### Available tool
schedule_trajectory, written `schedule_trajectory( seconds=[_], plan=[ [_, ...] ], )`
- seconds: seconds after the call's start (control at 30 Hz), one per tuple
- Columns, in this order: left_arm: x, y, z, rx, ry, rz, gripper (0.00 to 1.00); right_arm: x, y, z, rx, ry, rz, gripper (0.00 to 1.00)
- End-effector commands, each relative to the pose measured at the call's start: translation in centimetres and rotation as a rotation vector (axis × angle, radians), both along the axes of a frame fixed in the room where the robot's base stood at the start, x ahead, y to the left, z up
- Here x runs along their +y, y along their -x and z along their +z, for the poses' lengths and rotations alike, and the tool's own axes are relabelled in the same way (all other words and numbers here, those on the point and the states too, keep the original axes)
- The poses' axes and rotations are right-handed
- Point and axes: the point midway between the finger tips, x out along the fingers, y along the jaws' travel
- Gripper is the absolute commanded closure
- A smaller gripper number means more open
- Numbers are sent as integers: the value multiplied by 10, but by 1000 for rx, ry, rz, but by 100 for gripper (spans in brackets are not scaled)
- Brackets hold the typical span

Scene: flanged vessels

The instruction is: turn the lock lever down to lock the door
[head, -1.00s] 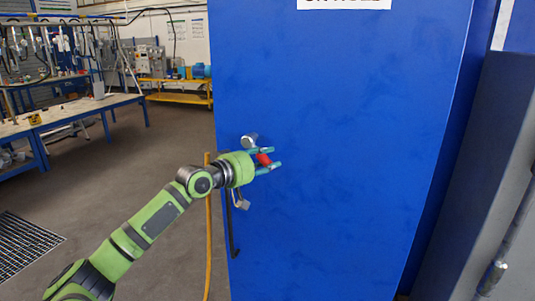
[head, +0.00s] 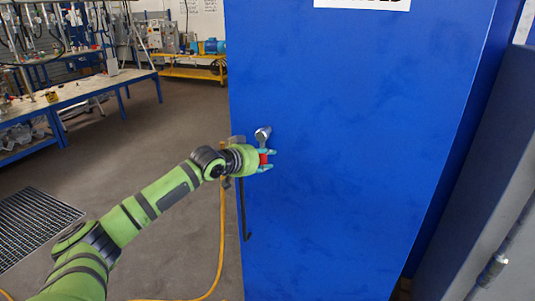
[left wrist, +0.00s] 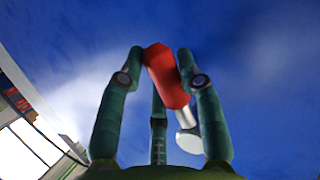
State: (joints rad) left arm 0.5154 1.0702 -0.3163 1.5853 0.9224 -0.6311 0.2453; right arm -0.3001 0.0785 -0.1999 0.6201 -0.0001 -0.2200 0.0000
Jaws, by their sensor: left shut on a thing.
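The lock lever's red handle (head: 263,159) shows between the fingers of my left gripper (head: 268,161). In the head view it lies below a round silver pivot (head: 263,133) on the blue door (head: 340,140). In the left wrist view the red handle (left wrist: 166,76) lies slanted between the fingers, and a silver stem joins it to a pale round end (left wrist: 190,141). My left gripper (left wrist: 160,75) is shut on the red handle. The fingers and palm hide part of the lever in the head view. My right gripper is not in view.
A dark vertical bar handle (head: 244,212) runs down the door's left edge. A yellow hose (head: 222,230) hangs beside it to the floor. A grey panel (head: 470,190) stands at the right. Workbenches (head: 75,100) are at the far left, with open floor before them.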

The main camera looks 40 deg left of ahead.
Motion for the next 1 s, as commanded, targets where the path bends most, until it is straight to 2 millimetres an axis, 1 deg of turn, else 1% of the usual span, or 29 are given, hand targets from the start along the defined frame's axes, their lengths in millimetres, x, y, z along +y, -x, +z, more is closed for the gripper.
schedule_trajectory(
  seconds=[0.03,0.13,0.6,0.63,0.67,0.7,1.0],
  plan=[
    [2,0,3,0,-17,1,100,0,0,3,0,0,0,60],
    [3,0,2,3,-33,1,100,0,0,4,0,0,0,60],
    [5,1,1,7,-53,1,100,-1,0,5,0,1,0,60],
    [5,1,1,7,-53,2,57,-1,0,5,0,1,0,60],
    [5,1,1,8,-53,2,45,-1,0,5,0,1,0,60],
    [5,1,1,8,-52,2,39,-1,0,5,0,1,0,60],
    [3,1,0,9,-44,1,39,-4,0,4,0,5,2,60]
  ],
)
